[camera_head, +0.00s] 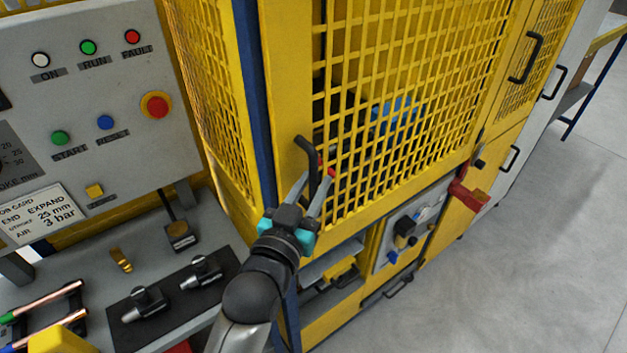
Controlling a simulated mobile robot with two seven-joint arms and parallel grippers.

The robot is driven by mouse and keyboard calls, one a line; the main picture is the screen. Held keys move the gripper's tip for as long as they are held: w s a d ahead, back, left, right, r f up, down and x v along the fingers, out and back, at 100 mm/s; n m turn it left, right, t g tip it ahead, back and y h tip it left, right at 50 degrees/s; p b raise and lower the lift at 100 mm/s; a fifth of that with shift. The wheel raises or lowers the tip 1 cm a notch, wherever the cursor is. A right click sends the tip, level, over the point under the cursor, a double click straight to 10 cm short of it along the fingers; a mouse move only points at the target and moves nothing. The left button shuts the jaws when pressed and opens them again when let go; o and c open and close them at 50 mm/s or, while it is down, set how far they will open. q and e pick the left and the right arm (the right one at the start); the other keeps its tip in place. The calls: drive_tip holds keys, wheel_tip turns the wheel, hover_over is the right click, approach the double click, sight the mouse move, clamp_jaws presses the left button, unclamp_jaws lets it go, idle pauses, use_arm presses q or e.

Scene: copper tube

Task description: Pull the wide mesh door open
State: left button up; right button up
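The wide mesh door (405,95) is a yellow frame with yellow wire mesh, in the middle of the head view. It appears closed against its frame. Its black bar handle (308,151) is at the door's left edge. The fingers look open, and I cannot tell whether either one touches the handle. The handle's lower end is partly hidden by the gripper. My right gripper is not in view.
A grey control panel (95,100) with buttons stands at the left, above a bench holding black fixtures (147,303) and copper tubes (60,297). A red latch-like part (467,194) sits at the door's lower right. Open grey floor (520,270) lies at the right.

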use_arm(q)
drive_tip(key=shift+w+d, duration=0.1)
drive_tip(key=shift+w, duration=0.15)
drive_tip(key=shift+c, duration=0.4)
clamp_jaws()
idle(0.9)
